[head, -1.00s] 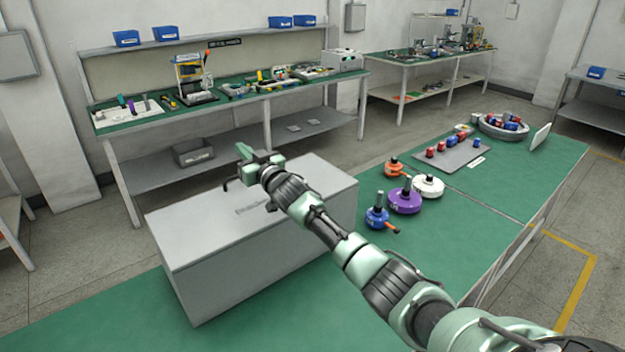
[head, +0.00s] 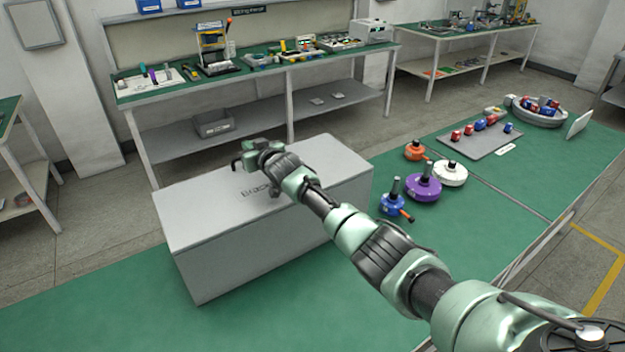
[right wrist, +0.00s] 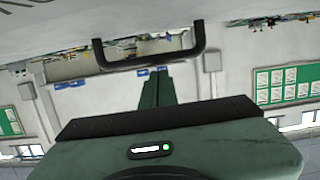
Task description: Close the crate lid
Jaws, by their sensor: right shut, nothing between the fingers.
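The grey crate (head: 270,243) stands on the green table. Its grey lid (head: 205,206) lies flat across the top in the head view, with no gap that I can make out. My right gripper (head: 262,147) is over the lid's far edge, shut and empty. In the right wrist view its narrow green fingers (right wrist: 160,74) are together near a black handle (right wrist: 150,62) at the lid's edge. Lid lettering shows at the upper left there. I cannot tell whether the fingers touch the handle or lid. My left gripper is out of view.
Right of the crate are a blue motor (head: 392,205), a purple motor (head: 423,188), a white motor (head: 450,174) and an orange motor (head: 414,151). A grey tray (head: 480,146) with small parts lies beyond. The table's front left is clear.

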